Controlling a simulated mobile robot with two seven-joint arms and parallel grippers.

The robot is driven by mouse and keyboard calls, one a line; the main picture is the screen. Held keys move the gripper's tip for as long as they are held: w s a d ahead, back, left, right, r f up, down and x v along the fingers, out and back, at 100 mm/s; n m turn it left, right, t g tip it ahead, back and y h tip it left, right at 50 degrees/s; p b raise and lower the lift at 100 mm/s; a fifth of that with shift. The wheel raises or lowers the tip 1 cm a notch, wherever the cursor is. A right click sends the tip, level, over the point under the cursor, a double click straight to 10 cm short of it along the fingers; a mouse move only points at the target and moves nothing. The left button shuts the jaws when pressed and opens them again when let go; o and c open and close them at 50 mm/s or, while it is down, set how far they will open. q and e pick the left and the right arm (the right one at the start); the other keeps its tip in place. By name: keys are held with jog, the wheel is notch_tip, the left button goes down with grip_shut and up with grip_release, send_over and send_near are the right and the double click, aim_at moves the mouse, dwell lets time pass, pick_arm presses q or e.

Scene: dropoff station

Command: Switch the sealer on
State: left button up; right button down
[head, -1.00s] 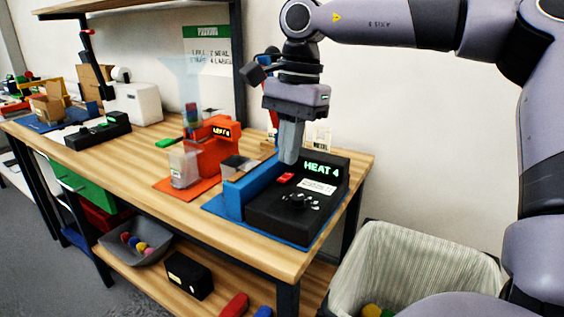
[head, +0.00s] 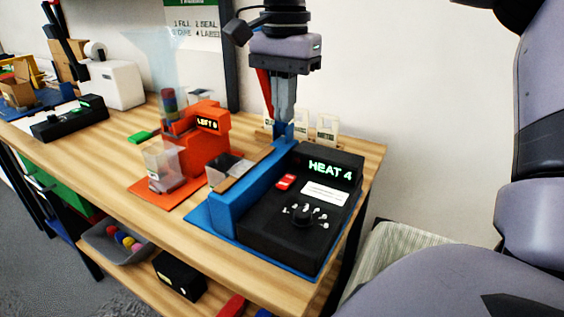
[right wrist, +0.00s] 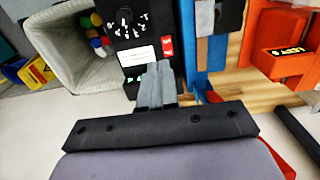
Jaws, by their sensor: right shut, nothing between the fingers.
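The sealer (head: 270,240) is a black box with a blue bar (head: 240,192) along its left side, on a blue base. Its display (head: 330,170) is lit and reads HEAT 4. A red switch (head: 286,181) is on the top panel, near a white label and a dial (head: 304,215). The switch also shows in the right wrist view (right wrist: 167,47), just beyond my fingertips. My right gripper (head: 284,118) is shut and empty, pointing down, toward the back of the sealer. It also shows in the right wrist view (right wrist: 151,68). Contact cannot be told. My left gripper is out of view.
A red upright piece (head: 265,90) stands close beside my right fingers. An orange dispenser (head: 203,145) stands left of the sealer. A lined bin (head: 405,255) is off the table's right end. Small pale card-like pieces (head: 327,128) stand behind the sealer.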

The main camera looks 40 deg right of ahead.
aim_at(283, 187)
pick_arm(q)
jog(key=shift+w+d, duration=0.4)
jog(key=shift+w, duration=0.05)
pick_arm(e)
jog(key=shift+w+d, duration=0.35)
jog(key=shift+w, duration=0.1)
notch_tip(283, 187, down, 13)
jog(key=shift+b, duration=0.65)
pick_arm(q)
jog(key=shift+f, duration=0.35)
pick_arm(e)
jog(key=shift+f, duration=0.45)
